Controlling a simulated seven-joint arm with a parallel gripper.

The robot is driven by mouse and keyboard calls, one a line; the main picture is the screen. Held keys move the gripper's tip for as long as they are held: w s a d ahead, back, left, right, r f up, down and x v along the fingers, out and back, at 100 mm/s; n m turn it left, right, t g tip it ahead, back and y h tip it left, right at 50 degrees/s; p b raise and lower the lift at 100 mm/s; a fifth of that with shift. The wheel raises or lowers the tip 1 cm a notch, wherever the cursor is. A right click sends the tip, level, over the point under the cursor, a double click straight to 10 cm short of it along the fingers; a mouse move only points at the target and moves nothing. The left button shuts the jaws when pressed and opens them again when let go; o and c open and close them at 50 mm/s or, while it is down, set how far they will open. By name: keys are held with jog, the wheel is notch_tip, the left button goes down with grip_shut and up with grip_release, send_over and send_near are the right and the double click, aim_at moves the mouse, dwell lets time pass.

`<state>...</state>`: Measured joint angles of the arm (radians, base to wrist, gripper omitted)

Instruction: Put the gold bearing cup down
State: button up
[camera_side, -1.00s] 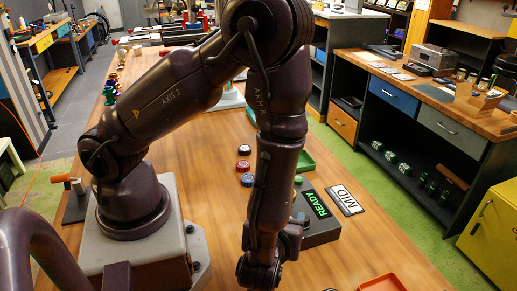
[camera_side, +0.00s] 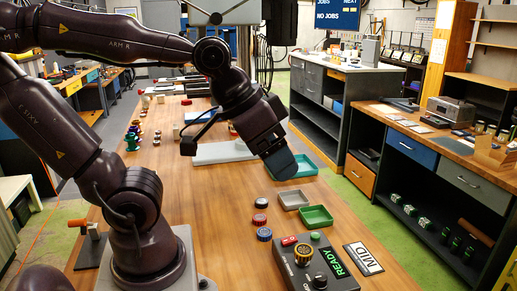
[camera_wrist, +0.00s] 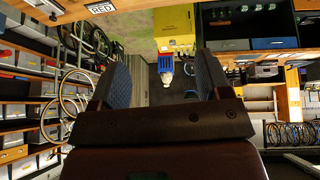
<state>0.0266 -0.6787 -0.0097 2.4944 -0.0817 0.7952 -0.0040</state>
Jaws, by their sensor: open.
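A gold, ring-shaped piece that looks like the gold bearing cup (camera_side: 303,255) sits on top of the dark box with the green READY display (camera_side: 334,262), in the lower right of the side view. My gripper (camera_side: 281,165) is raised above the table, well above and behind the box in the side view, and tilted downward. Its blue-padded fingers overlap in that view. In the wrist view my gripper (camera_wrist: 162,75) shows two fingers spread apart with nothing between them. The cup does not show in the wrist view.
Red (camera_side: 259,220) and blue (camera_side: 264,235) round pieces stand left of the box. Behind them are a grey tray (camera_side: 293,200) and green trays (camera_side: 316,217). A MID sign (camera_side: 363,258) lies right of the box. The table's middle is clear.

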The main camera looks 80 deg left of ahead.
jog(key=shift+o, duration=0.4)
jog(key=shift+s+a+r+g+y, duration=0.2)
jog(key=shift+s+a+g+y, duration=0.15)
jog(key=shift+s+a, duration=0.7)
jog(key=shift+d, duration=0.1)
